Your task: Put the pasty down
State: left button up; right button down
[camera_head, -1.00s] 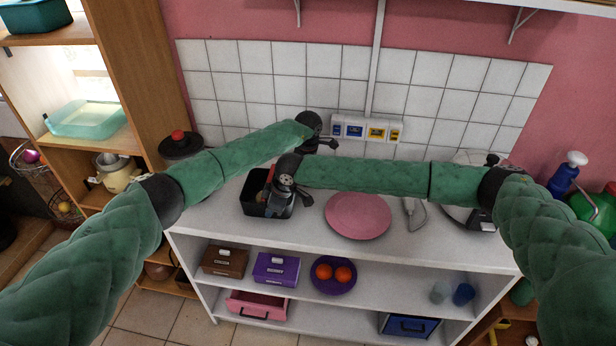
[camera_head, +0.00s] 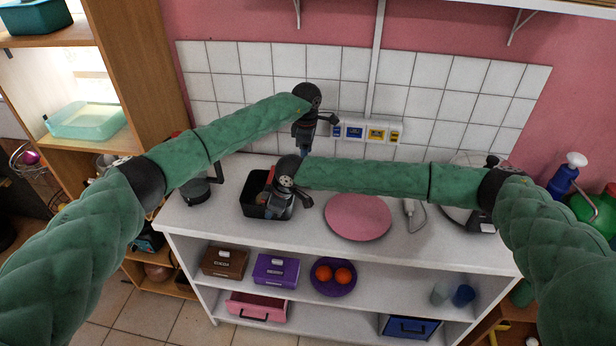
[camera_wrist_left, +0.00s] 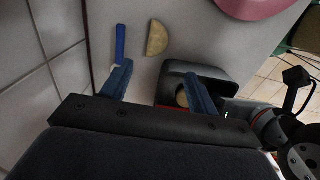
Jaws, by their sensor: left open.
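A tan half-moon pasty (camera_wrist_left: 157,38) lies flat on the white counter in the left wrist view. It does not show in the head view. My left gripper (camera_wrist_left: 155,72) is open, its two blue fingers apart and nothing between them; the pasty lies beyond the fingertips. In the head view my left gripper (camera_head: 304,150) points down near the tiled wall. My right gripper (camera_head: 283,208) is at the black bin (camera_head: 254,208); its finger gap is unclear. The bin (camera_wrist_left: 222,82) also shows in the left wrist view, with a tan thing (camera_wrist_left: 182,97) inside, partly hidden.
A pink plate (camera_head: 358,217) lies on the counter right of the bin. A blue strip-like object (camera_wrist_left: 120,44) lies beside the pasty, near the tiles. A dark pot (camera_head: 196,191) stands at the counter's left end. Wall sockets (camera_head: 366,131) are behind.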

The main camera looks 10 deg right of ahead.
pick_arm(q)
notch_tip(320, 180, down, 6)
jog(key=shift+f, duration=0.2)
jog(key=shift+w+d+f, duration=0.1)
jog(key=shift+d+f, duration=0.05)
jog(key=shift+f, duration=1.2)
jog(key=shift+w+d+f, duration=0.1)
jog(key=shift+d+f, duration=0.05)
jog(key=shift+f, duration=1.15)
jog(key=c, duration=1.1)
